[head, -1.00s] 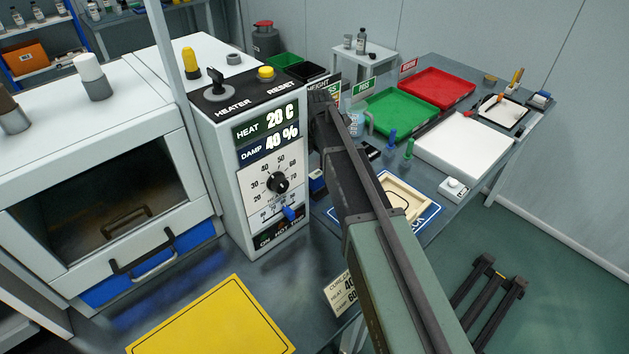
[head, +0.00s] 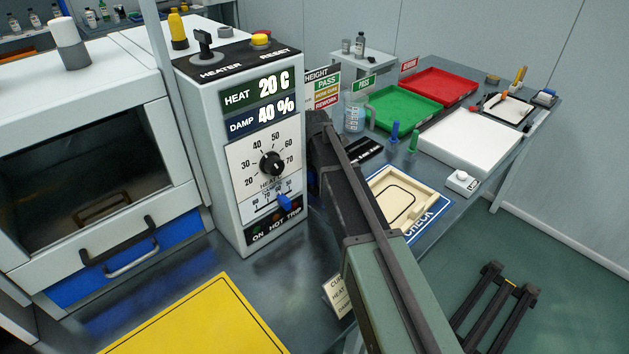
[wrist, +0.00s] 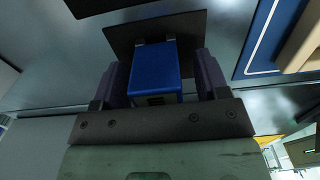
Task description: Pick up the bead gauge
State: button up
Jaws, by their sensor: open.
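A blue block (wrist: 153,72), which looks like the bead gauge, is on or over a dark plate (wrist: 190,28) in the wrist view. My gripper (wrist: 160,66) is open, with one finger on each side of the block. Slim gaps seem to show beside the block, but I cannot tell whether either finger touches it. In the head view my arm and the heater control box (head: 220,180) hide the gripper and most of this spot.
A cream frame (head: 405,192) lies on the blue check mat (head: 424,228) right of my arm. Blue (head: 395,131) and green (head: 413,141) pegs stand behind it. The green tray (head: 405,108), red tray (head: 440,86) and white board (head: 470,138) are farther back.

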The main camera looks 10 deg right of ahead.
jog(key=shift+r, duration=0.1)
jog(key=c, duration=1.1)
